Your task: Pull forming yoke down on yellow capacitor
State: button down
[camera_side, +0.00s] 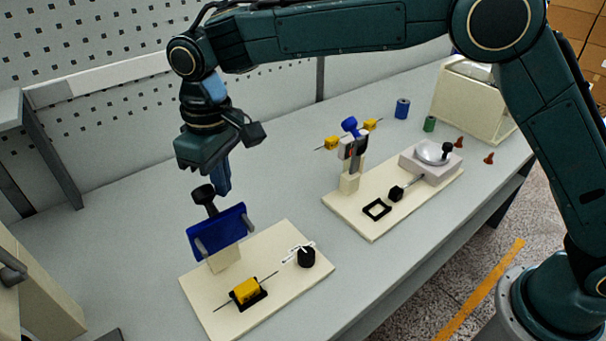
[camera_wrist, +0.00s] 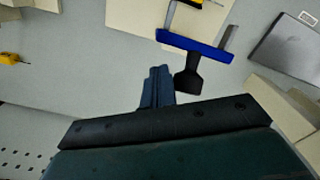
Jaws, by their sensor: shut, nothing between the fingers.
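The forming yoke (camera_side: 218,234) is a blue plate with two grey prongs and a black handle (camera_side: 204,196), raised on a cream block. Its blue plate (camera_wrist: 194,45) and black handle (camera_wrist: 188,80) also show in the wrist view. The yellow capacitor (camera_side: 246,290) lies in a black holder in front of the yoke, its wire leads sticking out straight on both sides. Only an edge of it shows at the top of the wrist view. My gripper (camera_side: 224,190) is shut and empty, above and behind the yoke. In the wrist view my gripper (camera_wrist: 158,72) is beside the handle, apart from it.
The yoke stands on a cream board (camera_side: 285,235) with a black knob (camera_side: 306,257). A second board (camera_side: 340,205) at right carries a stand with yellow parts and a white dish (camera_side: 432,153). Blue and green spools stand behind.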

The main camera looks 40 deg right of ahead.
aim_at(237, 211)
jog(key=shift+s+a+f, duration=0.1)
jog(key=shift+f, duration=1.6)
jog(key=shift+s, duration=0.15)
jog(key=shift+s+f, duration=0.1)
jog(key=shift+s, duration=1.4)
jog(key=shift+s+a, duration=0.1)
jog(key=shift+s, duration=0.5)
